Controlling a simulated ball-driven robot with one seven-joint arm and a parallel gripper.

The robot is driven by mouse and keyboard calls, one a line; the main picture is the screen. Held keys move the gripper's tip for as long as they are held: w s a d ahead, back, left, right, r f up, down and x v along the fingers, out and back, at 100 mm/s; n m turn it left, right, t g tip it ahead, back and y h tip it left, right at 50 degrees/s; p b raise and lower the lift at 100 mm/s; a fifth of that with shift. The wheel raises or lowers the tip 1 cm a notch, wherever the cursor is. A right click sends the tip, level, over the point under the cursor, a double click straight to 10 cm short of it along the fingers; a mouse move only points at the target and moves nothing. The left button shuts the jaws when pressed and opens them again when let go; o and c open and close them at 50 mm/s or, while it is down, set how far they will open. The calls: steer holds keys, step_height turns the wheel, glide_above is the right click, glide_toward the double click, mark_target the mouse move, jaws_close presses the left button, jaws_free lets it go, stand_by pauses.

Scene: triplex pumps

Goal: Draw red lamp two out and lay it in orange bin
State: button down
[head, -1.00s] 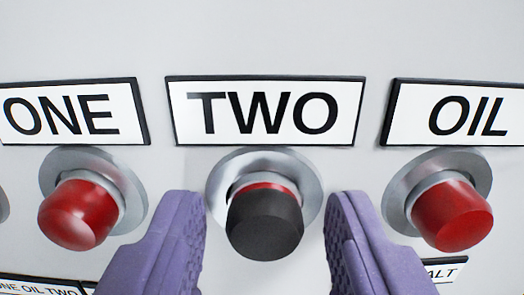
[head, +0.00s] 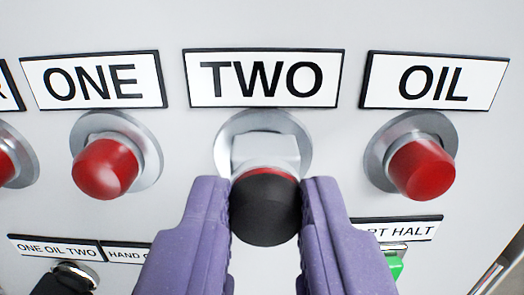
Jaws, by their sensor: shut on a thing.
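Lamp two (head: 264,212) sits under the TWO plate (head: 264,78). It has a black front cap with a thin red rim. My gripper (head: 265,200) is shut on it, with one purple finger on each side. Behind the red rim a pale, squarish body shows, between the lamp head and the round metal collar (head: 232,127) on the panel. The lamp head stands out from the collar; whether the rear of the body is still inside cannot be told. The orange bin is not in view.
Red lamps sit under the ONE plate (head: 105,167) and the OIL plate (head: 421,168), one on each side of my gripper. A black knob (head: 68,278) is at lower left. A green part (head: 395,264) is at lower right, partly behind my right finger.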

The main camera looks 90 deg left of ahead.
steer(key=shift+s+d, duration=0.2)
steer(key=shift+d, duration=2.3)
steer(key=shift+f, duration=0.1)
